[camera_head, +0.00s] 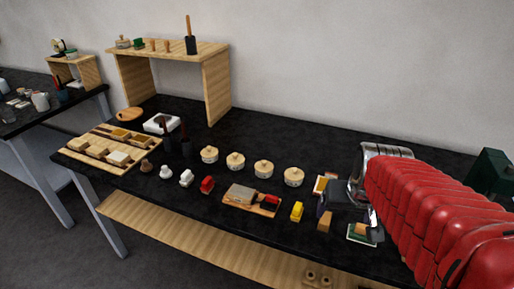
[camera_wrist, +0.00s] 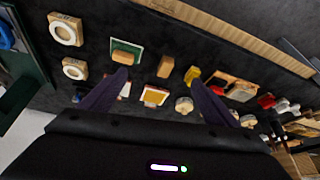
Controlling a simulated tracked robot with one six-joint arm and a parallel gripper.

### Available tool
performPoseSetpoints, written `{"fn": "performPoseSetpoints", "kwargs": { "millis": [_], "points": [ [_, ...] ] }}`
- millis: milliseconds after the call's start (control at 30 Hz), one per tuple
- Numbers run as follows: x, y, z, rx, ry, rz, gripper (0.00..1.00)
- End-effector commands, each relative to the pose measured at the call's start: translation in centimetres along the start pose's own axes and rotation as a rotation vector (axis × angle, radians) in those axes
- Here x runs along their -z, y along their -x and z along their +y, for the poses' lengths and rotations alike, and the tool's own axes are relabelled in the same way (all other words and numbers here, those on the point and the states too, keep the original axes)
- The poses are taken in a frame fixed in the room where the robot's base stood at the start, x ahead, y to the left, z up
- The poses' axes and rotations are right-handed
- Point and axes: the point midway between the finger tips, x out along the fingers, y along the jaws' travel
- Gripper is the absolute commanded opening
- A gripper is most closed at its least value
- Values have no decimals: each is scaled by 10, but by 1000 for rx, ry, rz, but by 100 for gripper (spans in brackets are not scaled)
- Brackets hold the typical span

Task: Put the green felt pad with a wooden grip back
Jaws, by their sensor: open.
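A green-edged flat pad with a wooden block on top (camera_wrist: 125,52) lies on the black table and looks like the green felt pad with a wooden grip. In the head view it (camera_head: 359,231) is at the right end of the front row, partly hidden by my gripper. My gripper (camera_wrist: 160,77) is open and empty above the table. In the wrist view the pad lies beyond the left fingertip, apart from the fingers as far as I can tell. A small green item (camera_head: 139,42) stands on the wooden shelf; its shape is unclear.
A plain wooden block (camera_head: 325,221) and a yellow block (camera_head: 297,211) lie left of the pad. An orange-centred card (camera_wrist: 154,96) lies between my fingers in the wrist view. Several round lidded pots (camera_head: 264,168) stand behind. A compartmented tray (camera_head: 75,157) is far left.

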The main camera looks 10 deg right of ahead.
Motion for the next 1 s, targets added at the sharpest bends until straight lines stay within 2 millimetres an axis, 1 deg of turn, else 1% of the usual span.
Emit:
{"fn": "performPoseSetpoints", "kwargs": {
  "millis": [33,200,300,433,500,633,1000],
  "points": [
    [-6,10,-17,18,40,11,82],
    [-30,39,-60,73,155,33,82],
    [-48,54,-81,106,222,44,82],
    [-72,72,-102,146,299,56,82],
    [-81,78,-109,162,328,62,82],
    [-90,84,-113,176,356,64,82],
    [-91,84,-114,177,358,64,82]
  ]
}}
